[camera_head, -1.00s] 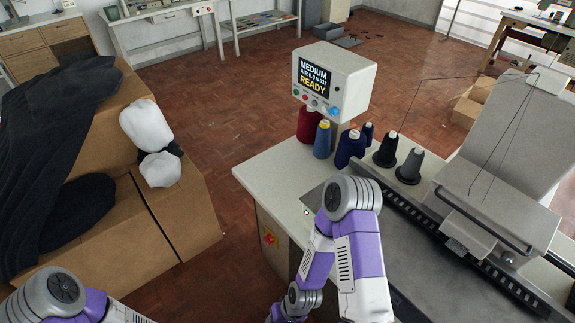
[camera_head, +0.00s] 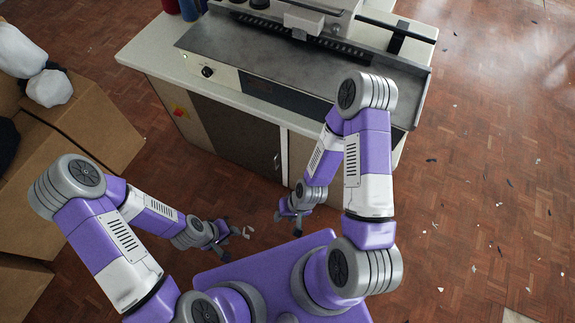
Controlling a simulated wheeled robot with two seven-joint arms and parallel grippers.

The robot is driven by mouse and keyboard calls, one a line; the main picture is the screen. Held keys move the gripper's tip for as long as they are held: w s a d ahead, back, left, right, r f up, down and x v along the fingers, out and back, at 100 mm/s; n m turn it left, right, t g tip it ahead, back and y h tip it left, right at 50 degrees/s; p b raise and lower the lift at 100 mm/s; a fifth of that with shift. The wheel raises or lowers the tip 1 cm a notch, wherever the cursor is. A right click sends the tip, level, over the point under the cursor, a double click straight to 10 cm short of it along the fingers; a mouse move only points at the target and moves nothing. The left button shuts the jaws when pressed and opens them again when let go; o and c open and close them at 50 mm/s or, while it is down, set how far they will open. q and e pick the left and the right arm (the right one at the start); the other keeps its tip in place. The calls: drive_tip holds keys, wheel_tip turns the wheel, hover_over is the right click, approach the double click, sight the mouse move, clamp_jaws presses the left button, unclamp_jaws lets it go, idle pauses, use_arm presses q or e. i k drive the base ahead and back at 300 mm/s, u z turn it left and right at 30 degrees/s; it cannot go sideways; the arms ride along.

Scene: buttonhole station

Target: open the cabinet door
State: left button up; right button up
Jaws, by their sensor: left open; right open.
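The cabinet under the worktable has a dark grey door (camera_head: 236,134) with a small vertical handle (camera_head: 277,163) near its right edge. The door looks shut. My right gripper (camera_head: 290,218) is open and empty, low in front of the cabinet, below the handle in the picture and apart from it. My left gripper (camera_head: 240,232) is open and empty, further left and a little lower, also apart from the cabinet. My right arm hides part of the cabinet front right of the handle.
Cardboard boxes (camera_head: 90,125) with white bundles (camera_head: 48,88) stand at the left. A machine (camera_head: 300,60) sits on the worktable (camera_head: 150,55). The wooden floor at the right is mostly clear, with small scraps.

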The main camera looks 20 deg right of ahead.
sight(261, 146)
drive_tip(key=z, duration=0.55)
drive_tip(key=i, duration=0.45)
drive_tip(key=u, duration=0.5)
drive_tip(key=k, duration=0.5)
drive_tip(key=u, duration=1.2)
drive_tip(key=i, duration=0.65)
drive_tip(key=z, duration=1)
